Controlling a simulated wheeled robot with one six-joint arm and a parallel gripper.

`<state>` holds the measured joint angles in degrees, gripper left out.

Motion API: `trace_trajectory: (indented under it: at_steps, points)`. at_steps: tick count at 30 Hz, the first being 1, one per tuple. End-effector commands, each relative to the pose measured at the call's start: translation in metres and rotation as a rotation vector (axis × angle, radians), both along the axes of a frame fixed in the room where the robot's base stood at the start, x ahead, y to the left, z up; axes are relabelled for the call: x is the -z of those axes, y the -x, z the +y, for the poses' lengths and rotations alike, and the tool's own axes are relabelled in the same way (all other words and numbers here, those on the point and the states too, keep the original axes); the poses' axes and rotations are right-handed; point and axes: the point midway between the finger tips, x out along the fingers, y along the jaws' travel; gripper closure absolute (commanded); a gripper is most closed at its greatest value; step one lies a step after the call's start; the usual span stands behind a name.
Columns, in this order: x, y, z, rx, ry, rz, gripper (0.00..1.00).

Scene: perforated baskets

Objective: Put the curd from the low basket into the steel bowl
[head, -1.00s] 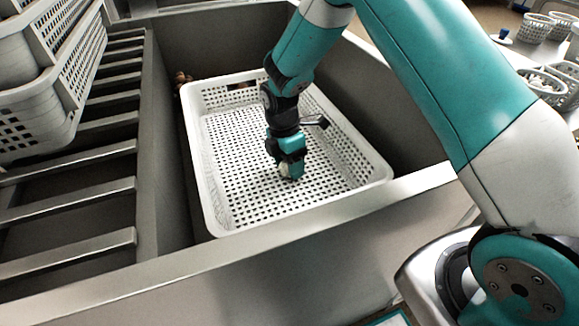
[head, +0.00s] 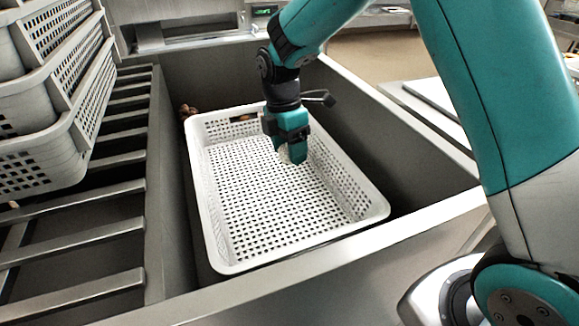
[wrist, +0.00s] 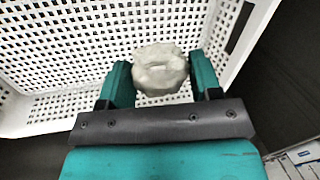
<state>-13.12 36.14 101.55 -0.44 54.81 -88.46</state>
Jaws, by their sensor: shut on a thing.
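The curd (wrist: 160,70) is a pale, lumpy round piece. In the wrist view it sits between the two teal fingers of my gripper (wrist: 161,82), which is shut on it. In the head view my gripper (head: 292,156) hangs over the white perforated low basket (head: 285,255), inside its outline, and the curd is mostly hidden behind the fingers. The curd looks lifted off the basket floor, though the exact height is hard to tell. The basket's visible floor is otherwise bare.
The low basket stands in a deep steel basin with a raised front rim (head: 300,268). Stacked grey perforated baskets (head: 60,100) stand at the left over metal slats (head: 85,236). Small brown objects (head: 187,111) lie by the basket's far left corner.

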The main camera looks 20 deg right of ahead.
Motion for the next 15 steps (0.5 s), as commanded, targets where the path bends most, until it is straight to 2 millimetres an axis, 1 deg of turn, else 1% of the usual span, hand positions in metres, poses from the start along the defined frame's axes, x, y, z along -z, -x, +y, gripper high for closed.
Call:
trace_trajectory:
  at_steps: [1, 6, 10, 15]
  points:
    - [-0.012, -0.001, 0.0, 0.0, -0.001, -0.004, 0.66]
    - [-0.035, 0.0, 0.0, 0.0, 0.0, -0.002, 0.66]
    - [-0.044, 0.0, 0.0, 0.0, 0.0, 0.0, 0.66]
    - [-0.048, 0.0, 0.0, 0.0, 0.0, 0.0, 0.66]
